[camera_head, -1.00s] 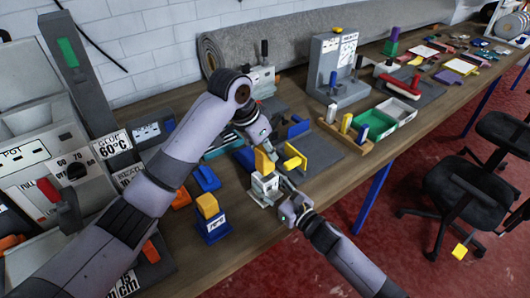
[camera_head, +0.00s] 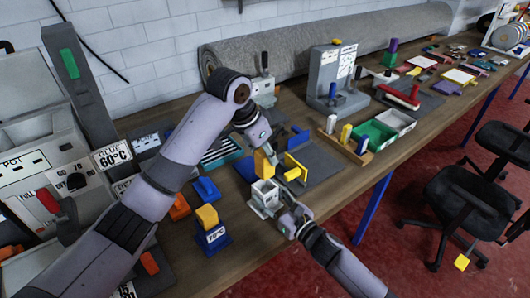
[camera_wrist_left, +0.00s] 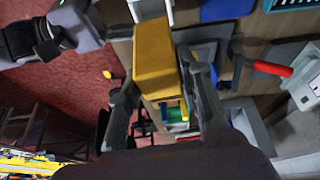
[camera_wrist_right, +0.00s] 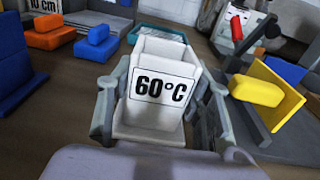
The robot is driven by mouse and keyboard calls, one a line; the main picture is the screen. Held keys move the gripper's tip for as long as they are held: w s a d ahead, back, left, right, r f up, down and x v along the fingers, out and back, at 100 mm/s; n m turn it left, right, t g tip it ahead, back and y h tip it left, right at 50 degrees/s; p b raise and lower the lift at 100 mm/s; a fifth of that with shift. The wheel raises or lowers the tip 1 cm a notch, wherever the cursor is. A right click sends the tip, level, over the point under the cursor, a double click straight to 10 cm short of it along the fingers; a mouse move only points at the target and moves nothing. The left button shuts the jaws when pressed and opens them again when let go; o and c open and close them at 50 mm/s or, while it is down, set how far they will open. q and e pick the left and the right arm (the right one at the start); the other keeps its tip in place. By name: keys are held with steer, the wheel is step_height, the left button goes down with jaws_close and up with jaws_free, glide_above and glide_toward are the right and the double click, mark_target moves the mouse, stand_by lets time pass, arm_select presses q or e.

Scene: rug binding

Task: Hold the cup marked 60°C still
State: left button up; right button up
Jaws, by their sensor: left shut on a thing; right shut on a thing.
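The white cup marked 60°C (camera_wrist_right: 158,122) sits upright between the fingers of my right gripper (camera_wrist_right: 160,112), which is shut on it. In the head view the cup (camera_head: 264,196) is near the front edge of the bench, with my right gripper (camera_head: 288,212) at its front right side. My left gripper (camera_wrist_left: 162,88) is shut on a yellow block (camera_wrist_left: 155,58). In the head view this yellow block (camera_head: 263,164) is just above and behind the cup, whose open top shows. I cannot tell from here whether the block touches the cup.
A dark mat with a yellow bracket (camera_head: 296,172) lies right of the cup. A green tray (camera_head: 373,136) is farther right. Red floor lies beyond the bench edge.

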steer(key=o, duration=1.4)
steer(key=shift+o, duration=0.2)
steer(key=v, duration=1.2)
arm_select(q)
steer(key=shift+f, duration=0.1)
arm_select(e)
steer(key=shift+s+d+f, duration=0.1)
